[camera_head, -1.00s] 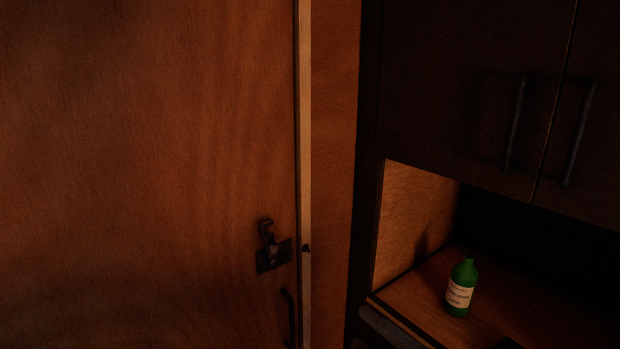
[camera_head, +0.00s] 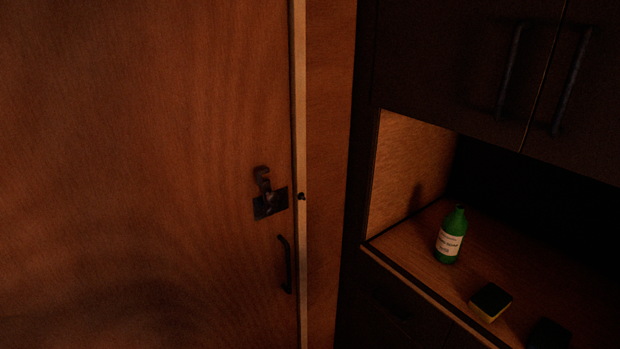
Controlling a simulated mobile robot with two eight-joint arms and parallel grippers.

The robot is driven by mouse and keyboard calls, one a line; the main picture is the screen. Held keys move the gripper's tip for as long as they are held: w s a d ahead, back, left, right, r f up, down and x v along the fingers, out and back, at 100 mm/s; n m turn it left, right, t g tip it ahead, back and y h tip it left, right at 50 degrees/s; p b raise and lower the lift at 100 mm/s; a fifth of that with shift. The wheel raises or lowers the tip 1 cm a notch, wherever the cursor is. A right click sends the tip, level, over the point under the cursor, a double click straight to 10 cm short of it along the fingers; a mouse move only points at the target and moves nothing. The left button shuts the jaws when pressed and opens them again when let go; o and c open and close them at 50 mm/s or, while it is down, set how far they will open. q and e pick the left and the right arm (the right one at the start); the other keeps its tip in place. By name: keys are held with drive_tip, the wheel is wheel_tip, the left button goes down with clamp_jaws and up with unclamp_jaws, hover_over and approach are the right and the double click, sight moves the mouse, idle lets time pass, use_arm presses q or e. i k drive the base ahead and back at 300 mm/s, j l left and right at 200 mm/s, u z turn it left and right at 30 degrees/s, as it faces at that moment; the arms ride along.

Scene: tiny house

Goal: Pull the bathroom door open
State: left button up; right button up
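The bathroom door (camera_head: 140,170) is a wooden panel filling the left half of the head view. Its right edge lies along the light frame strip (camera_head: 301,120), and it looks closed. A dark latch (camera_head: 268,199) is fixed near that edge, with a small dark knob on the frame beside it. Below the latch is a dark vertical bar handle (camera_head: 287,264). Neither of my grippers shows in the head view, and nothing touches the handle.
To the right, a counter (camera_head: 410,247) holds a green bottle (camera_head: 449,237), a sponge (camera_head: 490,302) and a dark object (camera_head: 548,334) cut by the lower edge. Dark cupboards (camera_head: 460,70) with bar handles hang above. The scene is dim.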

sight(134, 134)
drive_tip(key=j+u, duration=0.1)
drive_tip(key=u, duration=0.7)
drive_tip(key=i+j+u, duration=0.1)
drive_tip(key=u, duration=0.3)
